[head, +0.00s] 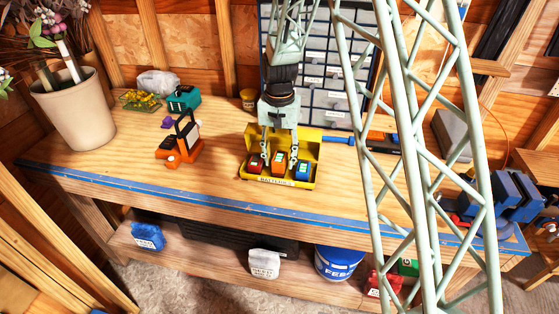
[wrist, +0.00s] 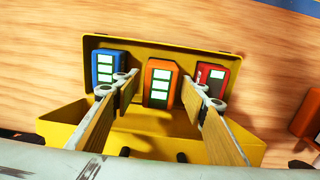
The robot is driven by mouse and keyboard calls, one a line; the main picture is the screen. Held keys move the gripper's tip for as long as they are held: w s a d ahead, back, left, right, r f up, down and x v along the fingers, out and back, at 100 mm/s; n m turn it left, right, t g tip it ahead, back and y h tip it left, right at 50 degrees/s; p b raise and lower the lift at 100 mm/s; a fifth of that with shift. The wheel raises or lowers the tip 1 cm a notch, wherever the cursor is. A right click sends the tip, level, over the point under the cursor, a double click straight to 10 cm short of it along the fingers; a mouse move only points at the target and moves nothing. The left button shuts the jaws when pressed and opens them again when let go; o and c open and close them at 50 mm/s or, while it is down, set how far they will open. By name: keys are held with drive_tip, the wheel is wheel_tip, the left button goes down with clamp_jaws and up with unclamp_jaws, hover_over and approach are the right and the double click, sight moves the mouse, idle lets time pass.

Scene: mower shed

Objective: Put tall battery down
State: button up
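The yellow box (head: 310,148) labelled BATTERIES stands on the workbench. It holds a red battery (head: 256,164), an orange battery (head: 278,162) and a blue battery (head: 302,171) in a row. In the wrist view the blue battery (wrist: 106,68) is left, the orange battery (wrist: 160,75) in the middle and the red battery (wrist: 212,82) right, all upright. I cannot tell which is tallest. My gripper (head: 279,153) is over the box. In the wrist view my gripper (wrist: 161,92) is open, fingers spread either side of the orange battery with visible gaps.
An orange tool (head: 183,143) and a teal device (head: 184,97) stand on the bench to the left. A blue-handled tool (head: 338,139) lies just right of the box. A drawer cabinet (head: 318,75) stands behind. Bare bench (head: 215,170) lies left of the box.

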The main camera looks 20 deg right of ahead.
sight(280, 157)
wheel_tip(280, 157, up, 12)
drive_tip(key=shift+f, duration=0.2)
idle(0.4)
idle(0.8)
